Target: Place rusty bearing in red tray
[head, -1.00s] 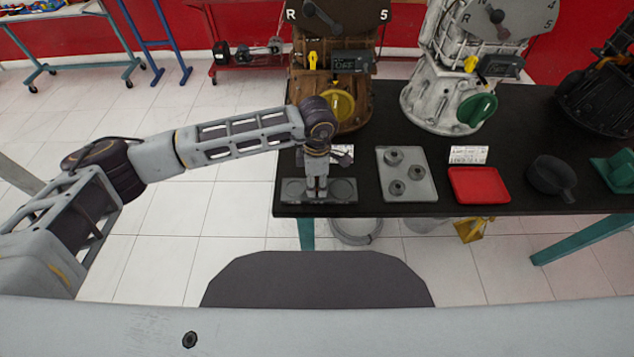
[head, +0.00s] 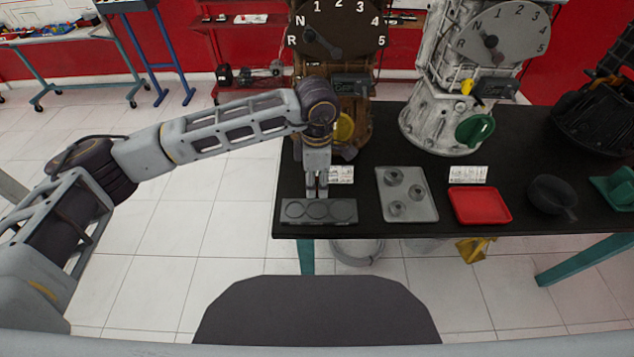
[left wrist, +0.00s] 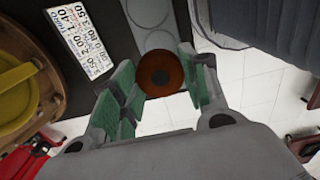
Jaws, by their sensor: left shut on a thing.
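My left gripper (head: 317,192) is above the grey holder (head: 290,226) with three round recesses at the table's front left. In the left wrist view, the rusty bearing (left wrist: 160,73), a brown ring with a dark centre, lies between the green-padded fingers of the left gripper (left wrist: 162,82). The gripper is shut on it. In the head view the bearing is too small or hidden to make out. The holder's round recesses show below the fingers. The red tray (head: 480,205) lies empty on the table, well to the right of the gripper. My right gripper is not in view.
A grey tray (head: 420,207) with several grey round parts lies between the holder and the red tray. A black pan-like part (head: 552,195) is right of the red tray. A brown gearbox (head: 345,95) and a white one (head: 440,100) stand behind. Price-like cards (head: 468,174) lie on the table.

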